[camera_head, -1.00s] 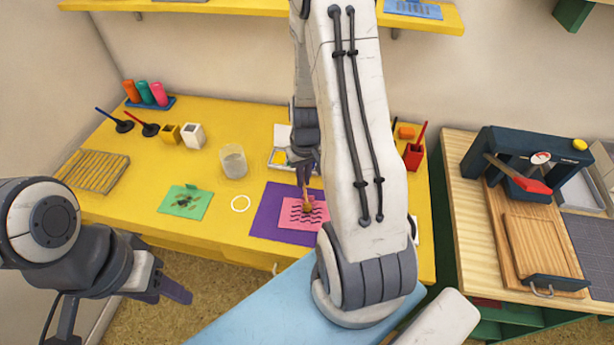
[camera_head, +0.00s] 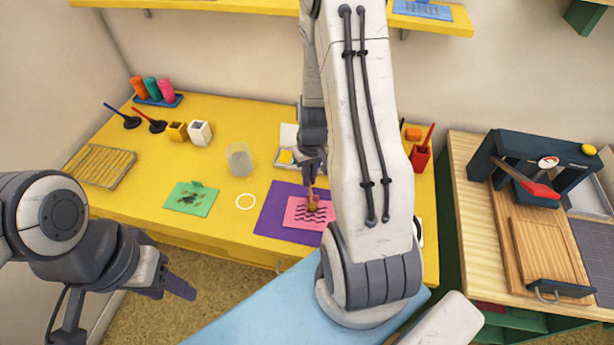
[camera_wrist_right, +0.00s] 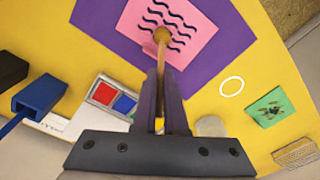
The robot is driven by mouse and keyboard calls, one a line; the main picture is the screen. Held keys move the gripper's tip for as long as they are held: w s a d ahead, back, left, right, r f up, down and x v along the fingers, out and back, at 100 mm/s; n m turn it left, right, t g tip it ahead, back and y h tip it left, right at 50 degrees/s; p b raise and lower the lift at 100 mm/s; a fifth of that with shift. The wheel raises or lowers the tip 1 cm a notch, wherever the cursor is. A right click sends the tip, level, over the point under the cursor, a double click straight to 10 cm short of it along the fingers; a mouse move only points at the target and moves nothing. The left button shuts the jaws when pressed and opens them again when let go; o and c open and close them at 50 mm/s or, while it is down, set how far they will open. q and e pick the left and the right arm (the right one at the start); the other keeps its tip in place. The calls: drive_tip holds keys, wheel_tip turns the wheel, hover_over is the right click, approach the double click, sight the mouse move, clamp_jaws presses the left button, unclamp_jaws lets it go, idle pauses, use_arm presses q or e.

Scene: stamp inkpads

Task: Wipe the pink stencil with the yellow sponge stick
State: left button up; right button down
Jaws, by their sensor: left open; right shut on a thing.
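The pink stencil (camera_head: 300,218) with dark wavy lines lies on a purple mat (camera_head: 270,222) on the yellow table; it also shows in the right wrist view (camera_wrist_right: 197,18). My right gripper (camera_wrist_right: 162,100) is shut on the wooden handle of the sponge stick (camera_wrist_right: 161,58). The stick's round yellow-brown tip (camera_head: 312,207) is over the stencil's wavy lines and looks to touch it, though contact is hard to tell. In the head view my right arm hides the stencil's right side. My left gripper (camera_head: 178,288) is open and empty, off the table's front edge at left.
A white ring (camera_head: 244,200) and a green stencil card (camera_head: 192,198) lie left of the mat. A clear cup (camera_head: 239,160) and an inkpad box (camera_head: 287,148) stand behind. A red holder (camera_head: 421,158) is at right. The table's left front is clear.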

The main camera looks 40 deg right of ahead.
drive_tip(key=shift+w+a, duration=0.1)
drive_tip(key=shift+a, duration=0.05)
idle(0.6)
drive_tip(key=shift+w, duration=0.1)
idle(0.7)
drive_tip(key=shift+s+d, duration=0.2)
drive_tip(key=shift+s, duration=0.05)
wheel_tip(320, 180, up, 7)
drive_tip(key=p, duration=0.6)
drive_tip(key=shift+s+d, duration=0.25)
drive_tip(key=shift+s, duration=0.1)
